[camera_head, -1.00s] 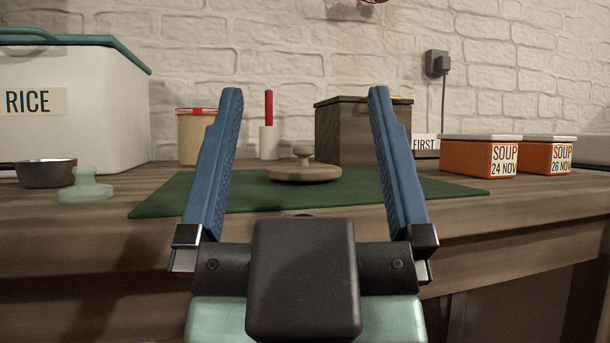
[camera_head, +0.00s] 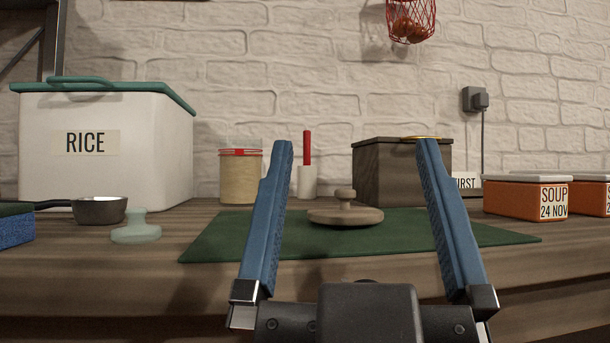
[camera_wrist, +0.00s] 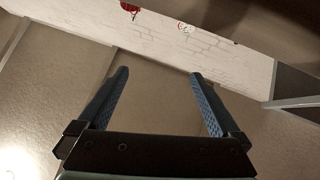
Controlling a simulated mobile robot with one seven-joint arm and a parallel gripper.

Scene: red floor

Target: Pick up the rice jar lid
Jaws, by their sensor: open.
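A round wooden lid with a knob (camera_head: 345,214) lies on the green mat, seen between my fingers in the head view. A pale green lid-shaped piece with a knob (camera_head: 136,228) stands on the wood left of the mat. A white bin labelled RICE (camera_head: 150,150) wears a teal lid with a handle (camera_head: 130,88). A clear jar with tan contents and a red ring (camera_head: 240,178) stands behind the mat. I cannot tell which lid is the rice jar's.
The green mat (camera_head: 225,240) is otherwise bare. A dark wooden box (camera_head: 385,172) and a white holder with a red stick (camera_head: 307,182) stand behind it. Orange soup boxes (camera_head: 515,198) are right. A small pan (camera_head: 100,210) and blue sponge (camera_head: 15,232) are left.

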